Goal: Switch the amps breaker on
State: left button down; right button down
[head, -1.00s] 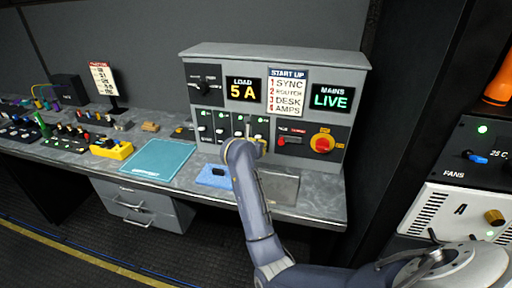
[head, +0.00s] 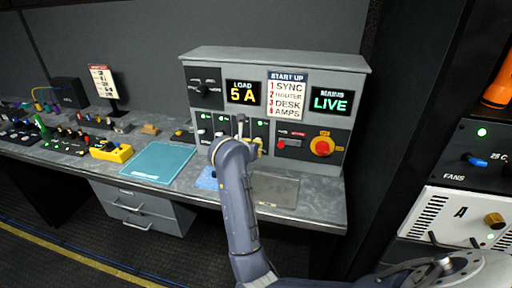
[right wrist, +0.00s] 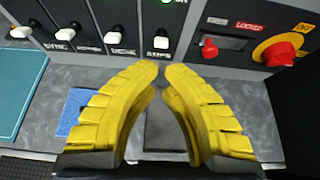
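The amps breaker is the rightmost of a row on the grey console. In the right wrist view its white lever (right wrist: 160,42) sits low, just above the AMPS label; a green lamp (right wrist: 167,1) shows at the top edge above it. My right gripper (right wrist: 160,70) has yellow fingers with tips nearly together and nothing seen between them. The tips are just below and in front of the amps lever; contact cannot be told. In the head view my right gripper (head: 258,148) is partly hidden by my own arm, which also covers part of the breaker row. My left gripper is out of view.
The desk breaker lever (right wrist: 112,37) is close on the left. A red lockout handle (right wrist: 209,48) and a red rotary mains knob (head: 322,146) are on the right. A blue pad (right wrist: 72,110) lies on the desk below. The load display (head: 243,93) reads 5 A.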

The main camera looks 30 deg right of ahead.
jog(key=shift+v, duration=0.75)
jog(key=shift+r, duration=0.15)
